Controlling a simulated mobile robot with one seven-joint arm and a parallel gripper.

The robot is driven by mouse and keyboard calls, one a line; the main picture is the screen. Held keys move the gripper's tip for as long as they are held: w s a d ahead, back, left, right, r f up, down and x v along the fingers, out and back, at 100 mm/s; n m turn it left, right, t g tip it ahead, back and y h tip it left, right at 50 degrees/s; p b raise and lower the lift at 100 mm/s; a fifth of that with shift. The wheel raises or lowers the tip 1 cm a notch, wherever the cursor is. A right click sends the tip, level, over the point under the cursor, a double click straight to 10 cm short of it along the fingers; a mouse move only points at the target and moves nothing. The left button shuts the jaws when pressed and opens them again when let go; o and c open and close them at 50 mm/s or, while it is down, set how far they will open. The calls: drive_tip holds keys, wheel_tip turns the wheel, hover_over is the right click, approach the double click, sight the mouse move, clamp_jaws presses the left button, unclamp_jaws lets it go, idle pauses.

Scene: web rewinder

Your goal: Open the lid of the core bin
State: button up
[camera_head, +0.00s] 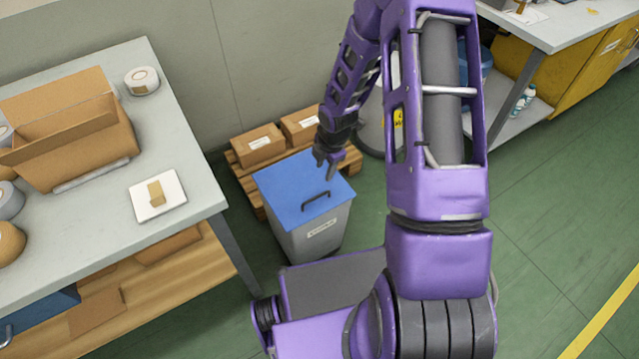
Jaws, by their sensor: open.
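The core bin (309,239) is a grey bin with a white label, standing on the green floor in the middle of the view. Its blue lid (283,190) lies flat and closed on top. A dark handle (315,201) sits near the lid's front right edge. My gripper (326,172) is above the back right part of the lid, pointing down, behind the handle in the picture. It is open and holds nothing that I can see. Its small size hides whether a fingertip touches the lid.
A wooden pallet (242,177) with cardboard boxes (258,145) stands right behind the bin. A grey workbench (95,215) with an open carton (80,150) and tape rolls is at left. Another bench (560,25) is at upper right. Green floor at right is clear.

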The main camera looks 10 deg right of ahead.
sight(318, 196)
drive_tip(key=w+f+b, duration=0.1)
drive_tip(key=f, duration=0.4)
drive_tip(key=w+f+b, duration=0.1)
drive_tip(key=f, duration=0.5)
drive_tip(key=w+a+f+b, duration=0.1)
drive_tip(key=f, duration=0.4)
drive_tip(key=shift+w+f, duration=0.1)
drive_tip(key=shift+f, duration=0.15)
clamp_jaws()
idle(0.7)
